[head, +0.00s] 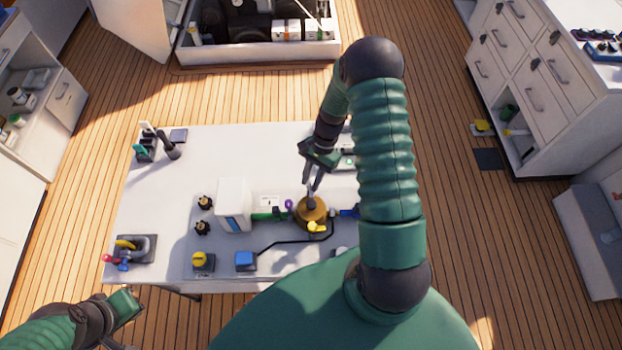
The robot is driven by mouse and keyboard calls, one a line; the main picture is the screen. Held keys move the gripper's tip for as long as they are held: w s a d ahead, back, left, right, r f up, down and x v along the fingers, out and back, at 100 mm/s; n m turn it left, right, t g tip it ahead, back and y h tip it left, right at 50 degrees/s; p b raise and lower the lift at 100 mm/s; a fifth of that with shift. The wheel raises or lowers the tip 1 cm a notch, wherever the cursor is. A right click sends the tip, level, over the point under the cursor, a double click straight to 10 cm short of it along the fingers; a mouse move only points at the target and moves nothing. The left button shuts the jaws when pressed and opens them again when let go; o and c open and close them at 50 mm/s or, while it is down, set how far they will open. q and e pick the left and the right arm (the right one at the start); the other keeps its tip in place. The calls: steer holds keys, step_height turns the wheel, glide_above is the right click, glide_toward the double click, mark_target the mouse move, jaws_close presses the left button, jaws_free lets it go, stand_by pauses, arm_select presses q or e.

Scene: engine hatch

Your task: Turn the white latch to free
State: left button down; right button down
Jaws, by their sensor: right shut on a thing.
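My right gripper (312,192) reaches down over the table to a round brass housing (303,218). It is shut on a small pale part on top of the housing, which looks like the white latch (311,203). The fingers hide most of the latch, so its angle cannot be read. My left gripper (122,318) is low at the left, off the table's front edge, and partly cut off by the frame. Its fingers do not show clearly.
The white table (170,190) holds a white box (234,205) with a green hose to the housing. A yellow handle (317,227), a black pipe and a blue block (245,260) are close by. My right arm hides the table's right side.

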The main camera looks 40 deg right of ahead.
steer(key=n, duration=0.1)
steer(key=n+g, duration=0.1)
steer(key=n, duration=0.2)
steer(key=shift+w+d+h, duration=0.15)
steer(key=shift+w+h, duration=0.1)
steer(key=shift+h, duration=0.15)
steer(key=n+g, duration=0.1)
steer(key=n, duration=0.1)
steer(key=n+h, duration=0.1)
steer(key=n, duration=0.1)
steer(key=shift+w+r+n+g, duration=0.1)
steer(key=shift+w+n+g, duration=0.05)
steer(key=shift+n+g, duration=0.2)
steer(key=n+h, duration=0.1)
steer(key=n, duration=0.3)
steer(key=shift+a+n+g+h, duration=0.2)
steer(key=shift+n+g+h, duration=0.05)
steer(key=shift+g+h, duration=0.15)
steer(key=shift+w+n+h, duration=0.1)
steer(key=shift+n+h, duration=0.5)
steer(key=shift+n, duration=1.1)
steer(key=shift+a, duration=0.1)
steer(key=c, duration=1.5)
jaws_free()
steer(key=o, duration=0.3)
